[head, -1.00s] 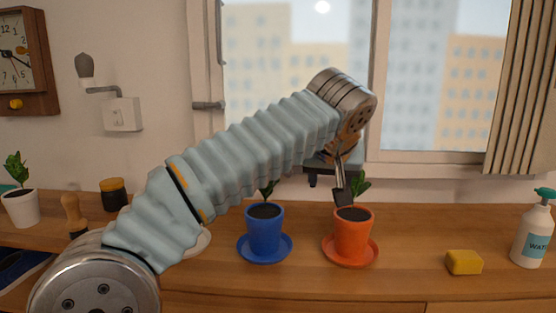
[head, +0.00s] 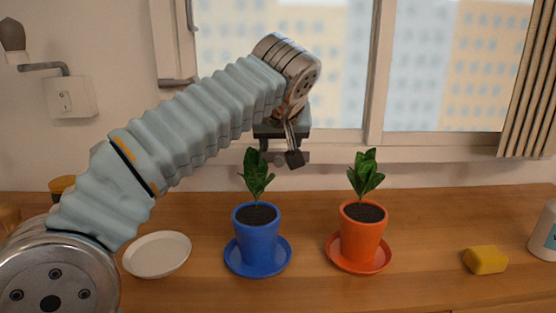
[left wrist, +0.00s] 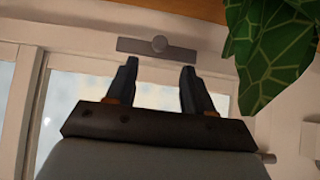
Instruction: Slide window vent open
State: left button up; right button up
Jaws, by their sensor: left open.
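The window vent (left wrist: 180,51) is a thin grey strip with a round knob, set in the pale frame below the glass. In the left wrist view, which looks upside down, the knob shows just beyond my fingertips, lined up with the gap between them. I cannot tell how close the tips are to it. My left gripper (left wrist: 159,66) is open and empty. In the head view my left gripper (head: 279,156) is at the lower window frame (head: 335,151), above the blue pot, and mostly hides the vent. My right gripper is not in view.
A blue pot (head: 259,240) with a leafy plant stands just below my left gripper, its leaves close to the fingers. An orange pot (head: 361,238) with a plant is right of it. A white plate (head: 157,255) and a yellow sponge (head: 485,260) lie on the wooden counter (head: 425,225).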

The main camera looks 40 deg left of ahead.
aim_at(279, 160)
pick_arm(q)
jog(key=x, duration=0.8)
jog(key=shift+w, duration=0.1)
grip_shut()
